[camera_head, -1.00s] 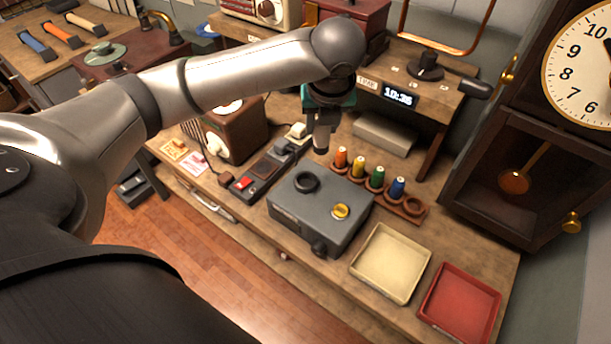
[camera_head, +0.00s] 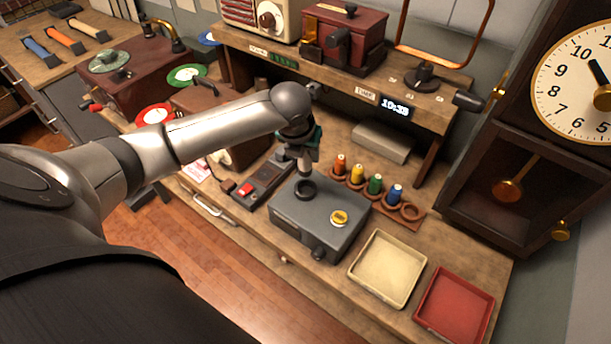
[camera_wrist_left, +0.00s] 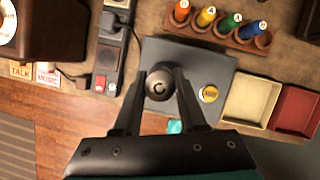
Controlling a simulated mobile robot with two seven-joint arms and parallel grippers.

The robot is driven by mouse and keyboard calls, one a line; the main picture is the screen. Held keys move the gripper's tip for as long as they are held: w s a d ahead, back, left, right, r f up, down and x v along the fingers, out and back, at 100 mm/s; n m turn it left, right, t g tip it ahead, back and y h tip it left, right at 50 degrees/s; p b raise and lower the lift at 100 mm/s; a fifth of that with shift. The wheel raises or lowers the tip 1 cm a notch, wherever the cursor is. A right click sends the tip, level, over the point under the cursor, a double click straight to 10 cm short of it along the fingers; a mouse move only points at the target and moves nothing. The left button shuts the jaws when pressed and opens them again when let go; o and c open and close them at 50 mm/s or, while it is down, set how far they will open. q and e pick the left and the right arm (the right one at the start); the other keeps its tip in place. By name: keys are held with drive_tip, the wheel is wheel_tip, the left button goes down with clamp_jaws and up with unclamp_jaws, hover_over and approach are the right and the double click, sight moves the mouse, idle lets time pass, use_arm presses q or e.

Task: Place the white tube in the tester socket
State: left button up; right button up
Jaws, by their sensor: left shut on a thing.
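My left gripper (camera_head: 304,160) is above the back left of the grey tester box, over its black ring socket (camera_head: 306,189). In the left wrist view its fingers (camera_wrist_left: 160,88) are shut on the tube (camera_wrist_left: 158,85), seen from its top end as a grey-brown disc with a dark C-shaped mark. The tube's white colour does not show clearly. Its lower end (camera_head: 304,172) points down at the socket; whether it has entered the ring I cannot tell. The tester (camera_head: 312,215) also shows in the wrist view (camera_wrist_left: 215,65). My right gripper is not in view.
A wooden rack (camera_head: 411,212) behind the tester holds orange, yellow, green and blue tubes, with an empty ring at its right end. A cream tray (camera_head: 388,268) and a red tray (camera_head: 454,305) stand to the right. A switch strip (camera_head: 246,190) lies to the left.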

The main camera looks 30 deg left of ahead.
use_arm(q)
wheel_tip(320, 180, down, 8)
drive_tip(key=shift+f, duration=0.15)
idle(0.3)
drive_tip(key=o, duration=1)
drive_tip(key=v, duration=1.2)
drive_tip(key=shift+p, duration=0.4)
